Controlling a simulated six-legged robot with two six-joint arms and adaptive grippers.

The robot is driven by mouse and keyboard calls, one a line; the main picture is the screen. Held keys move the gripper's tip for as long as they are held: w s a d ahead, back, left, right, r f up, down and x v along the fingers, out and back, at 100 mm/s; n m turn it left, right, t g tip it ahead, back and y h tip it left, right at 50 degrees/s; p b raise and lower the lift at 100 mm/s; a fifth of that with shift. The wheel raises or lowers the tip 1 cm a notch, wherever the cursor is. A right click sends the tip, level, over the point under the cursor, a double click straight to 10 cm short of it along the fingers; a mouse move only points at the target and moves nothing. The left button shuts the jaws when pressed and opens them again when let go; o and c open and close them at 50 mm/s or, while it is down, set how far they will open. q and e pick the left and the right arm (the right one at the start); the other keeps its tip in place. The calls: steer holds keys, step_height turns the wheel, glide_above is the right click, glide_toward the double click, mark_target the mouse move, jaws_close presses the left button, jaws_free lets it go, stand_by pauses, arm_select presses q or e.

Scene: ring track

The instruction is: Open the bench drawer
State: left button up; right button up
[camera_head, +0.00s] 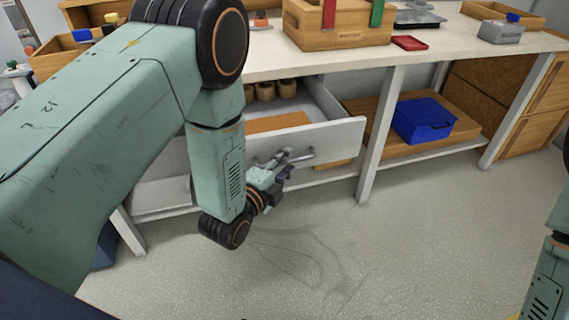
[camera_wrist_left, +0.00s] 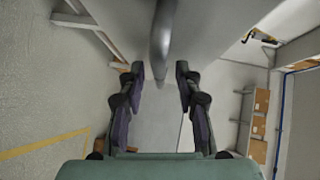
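The bench drawer (camera_head: 335,138) is pulled out from under the white bench, and I can see inside it. Its metal bar handle (camera_head: 301,157) is on the white front panel. My left gripper (camera_head: 285,172) is at this handle, in front of the drawer. In the left wrist view the handle (camera_wrist_left: 163,42) reaches in between the tips of my left gripper (camera_wrist_left: 161,72). The fingers are apart, with a gap on each side of the handle. Only part of my right arm shows at the right edge of the head view; its gripper is out of view.
The drawer holds several small round containers (camera_head: 266,90) and an orange-brown board (camera_head: 278,122). A bench leg (camera_head: 380,135) stands right of the drawer. A blue case (camera_head: 424,120) lies on the lower shelf. The floor (camera_head: 400,240) in front is clear.

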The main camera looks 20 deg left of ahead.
arm_select(q)
steer(key=v, duration=1.2)
stand_by(0.3)
steer(key=s+a+f+n+g+y, duration=0.2)
steer(key=s+f+n+g, duration=0.65)
steer(key=f+n, duration=0.4)
steer(key=s+a+f+n+g+p, duration=0.1)
steer(key=s+f+n+g, duration=0.1)
steer(key=s, duration=0.6)
steer(key=s+f+n+g+y, duration=0.1)
steer(key=s+n+g, duration=0.3)
steer(key=s, duration=0.5)
steer(key=shift+a+f+g+p, duration=0.4)
steer(key=shift+f+g, duration=0.25)
steer(key=shift+g, duration=0.1)
